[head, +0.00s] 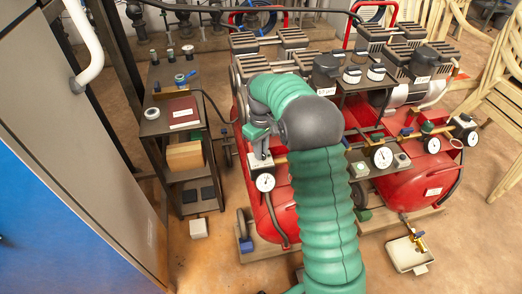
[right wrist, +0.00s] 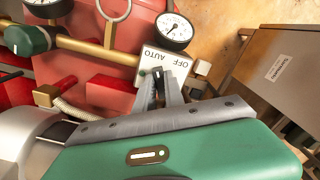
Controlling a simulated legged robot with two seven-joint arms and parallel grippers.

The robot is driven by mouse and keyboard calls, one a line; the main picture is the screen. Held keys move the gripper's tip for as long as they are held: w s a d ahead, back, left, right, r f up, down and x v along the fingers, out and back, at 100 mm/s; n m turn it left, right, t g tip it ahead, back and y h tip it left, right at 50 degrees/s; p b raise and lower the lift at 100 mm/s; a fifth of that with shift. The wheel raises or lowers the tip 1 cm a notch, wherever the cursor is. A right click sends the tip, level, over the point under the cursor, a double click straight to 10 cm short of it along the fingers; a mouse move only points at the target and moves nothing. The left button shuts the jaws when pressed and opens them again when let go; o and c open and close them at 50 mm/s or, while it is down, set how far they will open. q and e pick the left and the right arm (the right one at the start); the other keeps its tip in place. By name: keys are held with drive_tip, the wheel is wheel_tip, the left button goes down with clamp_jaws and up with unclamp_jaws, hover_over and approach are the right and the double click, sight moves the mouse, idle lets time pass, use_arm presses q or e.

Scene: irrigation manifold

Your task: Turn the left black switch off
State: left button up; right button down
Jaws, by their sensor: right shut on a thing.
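The left black switch (right wrist: 158,74) sits on a pale plate (right wrist: 166,60) marked OFF and AUTO, which appears upside down in the right wrist view. In that view AUTO is on the left and OFF on the right. My right gripper (right wrist: 160,98) is shut on the switch, its fingers hiding much of the lever. I cannot tell the lever's exact position. In the head view my right gripper (head: 261,150) is over the switch box (head: 262,164) at the front of the left red compressor. The switch itself is hidden there. My left gripper is not in view.
A pressure gauge (head: 265,182) hangs just below the switch box. A second red compressor (head: 405,190) with gauges stands to the right. A dark shelf rack (head: 160,125) is on the left, beside a grey cabinet (head: 85,120).

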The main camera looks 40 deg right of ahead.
drive_tip(key=shift+r+p, duration=0.2)
drive_tip(key=shift+p, duration=0.45)
drive_tip(key=m+p, duration=0.4)
drive_tip(key=p, duration=0.2)
drive_tip(key=m+p, duration=0.5)
drive_tip(key=p, duration=0.2)
drive_tip(key=shift+w+a+r, duration=0.1)
drive_tip(key=shift+a+r, duration=0.05)
drive_tip(key=shift+w+f+m+p, duration=0.1)
drive_tip(key=shift+f+m+p, duration=0.15)
drive_tip(key=shift+m+p, duration=1.15)
drive_tip(key=c, duration=1.4)
unclamp_jaws()
drive_tip(key=shift+c, duration=0.2)
